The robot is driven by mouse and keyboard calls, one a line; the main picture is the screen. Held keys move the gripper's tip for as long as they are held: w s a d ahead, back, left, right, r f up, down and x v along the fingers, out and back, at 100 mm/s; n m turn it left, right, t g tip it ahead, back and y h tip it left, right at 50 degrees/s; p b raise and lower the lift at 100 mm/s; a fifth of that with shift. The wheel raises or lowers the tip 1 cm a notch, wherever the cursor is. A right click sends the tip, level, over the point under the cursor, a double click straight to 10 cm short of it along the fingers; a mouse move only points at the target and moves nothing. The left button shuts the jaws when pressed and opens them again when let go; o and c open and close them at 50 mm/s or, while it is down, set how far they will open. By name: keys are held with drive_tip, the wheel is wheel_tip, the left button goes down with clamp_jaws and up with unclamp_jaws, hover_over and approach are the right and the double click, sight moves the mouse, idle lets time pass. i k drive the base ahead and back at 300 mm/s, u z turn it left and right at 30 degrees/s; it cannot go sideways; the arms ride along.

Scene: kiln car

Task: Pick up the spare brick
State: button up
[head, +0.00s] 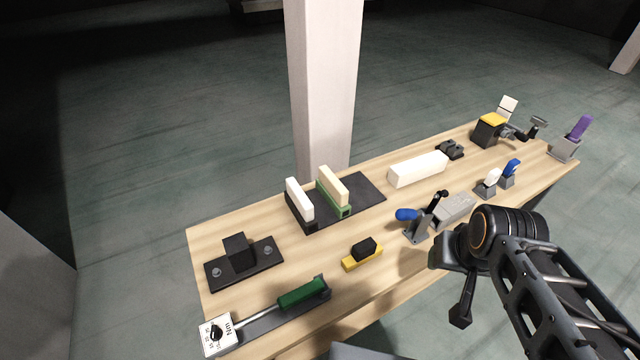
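A long cream brick (418,168) lies flat and alone on the wooden table, right of the middle and towards the back edge. Two more bricks, a white one (299,199) and a cream one (332,187), stand on edge in holders on a black plate (364,189) to its left. My gripper (455,285) is at the table's front edge, right of the middle, nearer to me than the lying brick and well apart from it. I see nothing held in it, but its fingers are dark and seen at an angle, so its opening is unclear.
A black clip (450,149) is just right of that brick. A pale pillar (322,85) rises behind the table.

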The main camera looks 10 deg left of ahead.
sight(411, 171)
drive_tip(key=u, duration=4.3)
drive_tip(key=k, duration=1.95)
drive_tip(key=z, duration=1.15)
drive_tip(key=i, duration=0.45)
drive_tip(key=u, duration=0.05)
